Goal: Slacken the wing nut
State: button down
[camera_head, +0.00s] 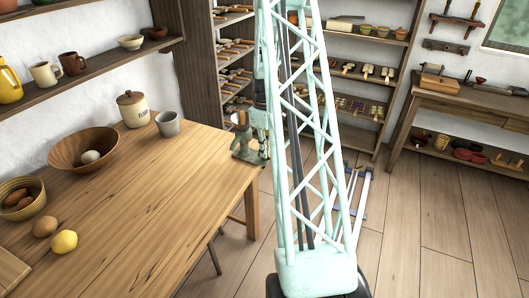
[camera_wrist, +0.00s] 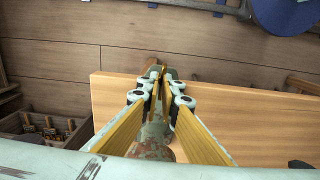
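A green, worn metal device that looks like a hand grinder (camera_head: 246,150) stands at the right corner of the wooden table (camera_head: 150,215), with a brownish cup-like top. My gripper's fingers (camera_wrist: 159,78) reach forward in the wrist view and come close together at the tips. A mottled green and brown body (camera_wrist: 153,138) shows below and between the fingers. A small brownish part shows at the fingertips, but I cannot make out the wing nut clearly or tell whether it is gripped. In the head view the gripper is hard to separate from the device.
Shelves and a side bench (camera_head: 470,100) stand behind. Open floor (camera_head: 450,235) lies on the right.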

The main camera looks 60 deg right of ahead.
jog(key=c, duration=3.4)
grip_release()
jog(key=o, duration=0.5)
jog(key=shift+r, duration=0.1)
jog(key=shift+r, duration=5.9)
